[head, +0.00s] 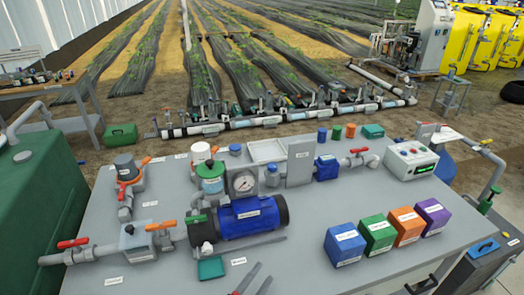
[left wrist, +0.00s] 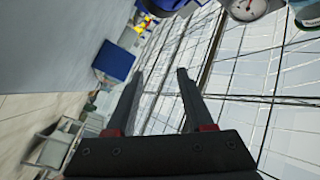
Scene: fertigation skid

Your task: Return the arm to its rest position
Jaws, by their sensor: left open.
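My left gripper (head: 263,271) shows at the bottom middle of the head view, in front of the grey bench top (head: 310,270). Its two dark fingers are apart with nothing between them. In the left wrist view the gripper (left wrist: 161,72) is also open and empty, with red parts at the finger bases. A blue block (left wrist: 114,61) shows beyond the fingers to the left, and a round gauge (left wrist: 247,8) is at the top edge. My right gripper is not in view.
A blue pump (head: 252,217) with a pressure gauge (head: 243,183) stands behind the gripper. Blue (head: 344,244), green (head: 378,234), orange (head: 405,226) and purple (head: 432,215) blocks stand to the right. Valves and pipes (head: 100,252) occupy the left side.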

